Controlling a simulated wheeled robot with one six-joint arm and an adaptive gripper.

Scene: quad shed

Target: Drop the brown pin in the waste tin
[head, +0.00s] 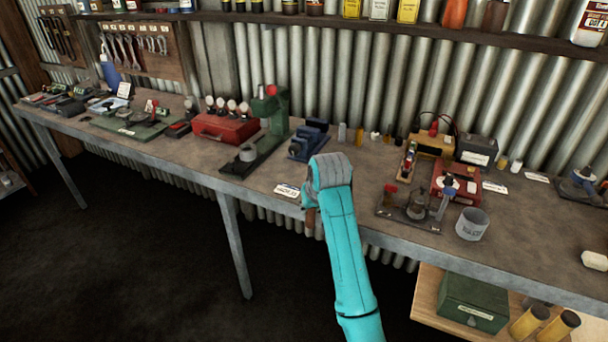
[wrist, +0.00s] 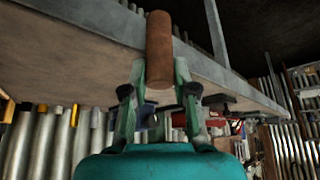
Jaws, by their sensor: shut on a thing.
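The brown pin (wrist: 159,48) is a plain cylinder, held between the two fingertips of my gripper (wrist: 160,76) in the wrist view. Its far end sticks out past the fingers, against the bench edge behind it. In the head view my gripper is mostly hidden behind my turquoise arm, at the bench's front edge. The waste tin (head: 472,224) is a grey, open-topped, labelled can on the bench, to the right of my arm and apart from it. Its inside is mostly hidden.
A dark tray with small fittings (head: 416,208) stands just left of the tin. A red box (head: 458,180) is behind it. A white label card (head: 287,190) lies left of my wrist. A blue vise (head: 308,140) stands behind. Bench right of the tin is fairly clear.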

